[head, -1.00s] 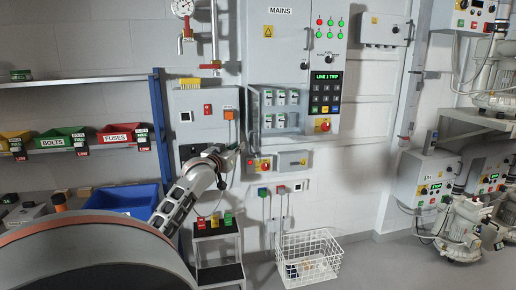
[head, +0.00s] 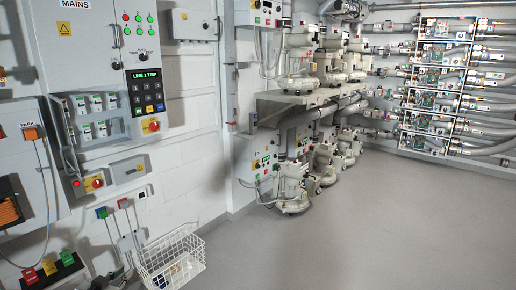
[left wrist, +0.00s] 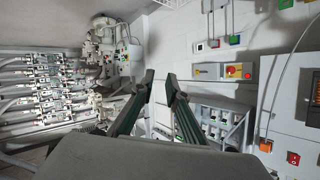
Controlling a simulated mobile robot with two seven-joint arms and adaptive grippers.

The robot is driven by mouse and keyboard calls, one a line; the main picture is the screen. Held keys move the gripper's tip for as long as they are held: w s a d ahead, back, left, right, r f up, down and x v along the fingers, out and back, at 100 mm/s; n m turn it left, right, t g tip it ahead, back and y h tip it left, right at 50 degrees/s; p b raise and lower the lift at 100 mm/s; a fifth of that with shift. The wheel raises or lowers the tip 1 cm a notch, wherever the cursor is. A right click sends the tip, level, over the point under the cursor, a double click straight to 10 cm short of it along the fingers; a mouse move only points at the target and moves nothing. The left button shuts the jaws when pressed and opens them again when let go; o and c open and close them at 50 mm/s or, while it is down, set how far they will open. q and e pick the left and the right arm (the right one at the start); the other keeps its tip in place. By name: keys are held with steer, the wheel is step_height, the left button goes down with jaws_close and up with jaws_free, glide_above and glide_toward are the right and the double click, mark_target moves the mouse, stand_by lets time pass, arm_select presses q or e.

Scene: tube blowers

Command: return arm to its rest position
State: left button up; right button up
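My left gripper (left wrist: 160,79) shows in the left wrist view as two dark fingers with a clear gap between their tips. It is open and nothing is seen between the fingers. In that view the wall panels appear upside down beyond it, with the open breaker box (left wrist: 216,122) and the red-and-yellow emergency stop (left wrist: 238,71) to the right of the fingers. In the head view only a small grey part at the lower left may be my left arm; its fingers cannot be made out there. My right gripper is in neither view.
In the head view the MAINS cabinet (head: 103,35), with a keypad reading LINE 1 TRIP (head: 146,92), stands at the left. A white wire basket (head: 172,262) is below. Blowers (head: 292,185) stand along the wall; a pipe rack (head: 437,80) is behind. The floor (head: 370,230) at right is clear.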

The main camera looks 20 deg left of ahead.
arm_select(q)
steer(key=s+d+f+m+h, duration=0.1)
steer(key=s+d+f, duration=0.4)
steer(key=d, duration=0.7)
steer(key=s+d+f+m+g+h, duration=0.1)
steer(key=s+d+f, duration=0.5)
steer(key=d, duration=0.6)
steer(key=s+d+f+m+g+h, duration=0.1)
steer(key=s+d+f+m+h, duration=0.1)
steer(key=s+d+f+h, duration=0.2)
steer(key=s+d+f, duration=0.1)
steer(key=s+d, duration=0.2)
steer(key=d, duration=0.5)
steer(key=shift+s+f, duration=0.35)
steer(key=shift+f, duration=0.05)
